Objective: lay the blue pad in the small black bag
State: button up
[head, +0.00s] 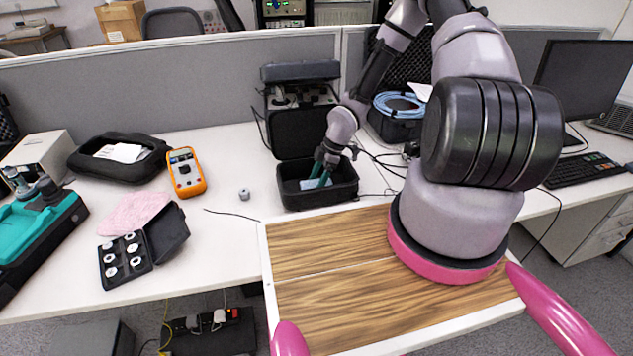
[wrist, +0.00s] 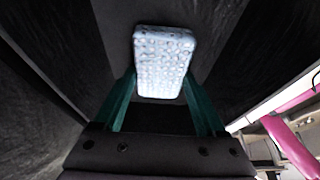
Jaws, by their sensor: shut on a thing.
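The small black bag (head: 338,197) stands open on the white table at the centre of the head view, its lid (head: 301,132) raised at the back. My gripper (head: 318,174) reaches down into it from above, with teal fingers. The pale blue pad (head: 313,184) shows between the fingers inside the bag. In the wrist view, my gripper (wrist: 160,78) is shut on the blue pad (wrist: 165,55), which has a bumpy surface, and dark bag walls (wrist: 45,50) surround it. I cannot tell whether the pad touches the bag floor.
A bag with blue cable (head: 399,125) stands behind right. A wooden board (head: 335,300) lies in front.

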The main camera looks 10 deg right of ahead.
jog(key=o, duration=1.2)
jog(key=shift+o, duration=0.2)
jog(key=s+d+r+m+t+h, duration=0.15)
jog(key=d+r+m, duration=0.25)
jog(key=r, duration=0.8)
jog(key=s+d+r+m+h, duration=0.1)
jog(key=d+r+m+h, duration=0.2)
jog(key=r, duration=0.9)
jog(key=s+d+r+m+t+h, duration=0.15)
jog(key=d+r+m, duration=0.3)
jog(key=r, duration=0.75)
jog(key=s+a+r+m+t+y, duration=0.2)
jog(key=s+r+m, duration=0.3)
jog(key=s+r, duration=0.3)
jog(key=s+a+r+m+t+y, duration=0.1)
jog(key=s+a+r+m+t, duration=0.1)
jog(key=s+r+m, duration=0.3)
jog(key=s+a+r, duration=0.1)
jog(key=s+r, duration=0.2)
jog(key=r, duration=0.3)
jog(key=shift+a+r+m+y, duration=0.3)
jog(key=shift+a+m+y, duration=0.05)
jog(key=shift+a+y, duration=0.05)
